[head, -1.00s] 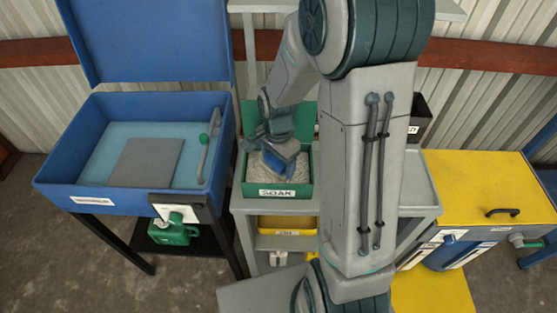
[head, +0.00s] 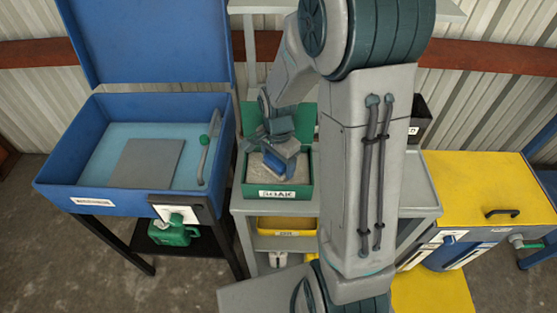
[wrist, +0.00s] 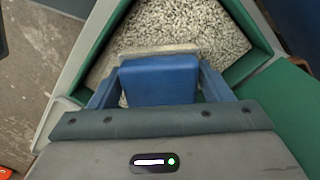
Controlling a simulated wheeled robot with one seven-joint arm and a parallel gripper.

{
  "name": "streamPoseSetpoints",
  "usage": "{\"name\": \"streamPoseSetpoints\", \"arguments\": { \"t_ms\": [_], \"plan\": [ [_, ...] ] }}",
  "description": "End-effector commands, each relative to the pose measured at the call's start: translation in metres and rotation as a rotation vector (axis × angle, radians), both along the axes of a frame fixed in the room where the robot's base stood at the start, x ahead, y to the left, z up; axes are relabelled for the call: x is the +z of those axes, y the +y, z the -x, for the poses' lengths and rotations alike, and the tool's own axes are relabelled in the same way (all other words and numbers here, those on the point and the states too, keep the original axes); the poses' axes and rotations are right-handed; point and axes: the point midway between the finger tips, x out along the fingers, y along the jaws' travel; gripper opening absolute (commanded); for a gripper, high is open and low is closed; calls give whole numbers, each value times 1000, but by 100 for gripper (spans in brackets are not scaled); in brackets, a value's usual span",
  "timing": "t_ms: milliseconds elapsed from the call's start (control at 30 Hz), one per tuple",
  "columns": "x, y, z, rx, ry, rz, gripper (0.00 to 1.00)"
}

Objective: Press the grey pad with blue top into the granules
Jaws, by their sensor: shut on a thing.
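The grey pad with a blue top (wrist: 158,82) is between the blue fingers of my gripper (wrist: 158,92) in the wrist view. My gripper is shut on its blue top, and a thin grey edge shows beyond it. The granules (wrist: 190,25) are pale and fill the green box (wrist: 240,72) around the pad. In the head view my gripper (head: 281,160) is inside the green box (head: 300,190) labelled SOAK, over the granules (head: 258,172). The pad's underside is hidden, so I cannot tell how deep it sits.
The box stands on a grey shelf unit (head: 420,195), with a yellow bin (head: 288,222) below. At left is an open blue basin (head: 70,160) with a grey plate (head: 147,162) inside. A yellow-topped cabinet (head: 470,175) and a black container (head: 420,120) are at right.

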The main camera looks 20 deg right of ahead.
Motion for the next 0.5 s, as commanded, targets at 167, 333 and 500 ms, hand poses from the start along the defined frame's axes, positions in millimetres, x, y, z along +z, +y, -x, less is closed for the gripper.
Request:
{"name": "streamPoseSetpoints", "arguments": {
  "t_ms": [167, 333, 500],
  "plan": [
    [19, 0, -1, 0, -2, 0, 54],
    [33, 0, -1, 1, -4, 0, 54],
    [47, 0, -1, 1, -4, 0, 54]
  ]
}}
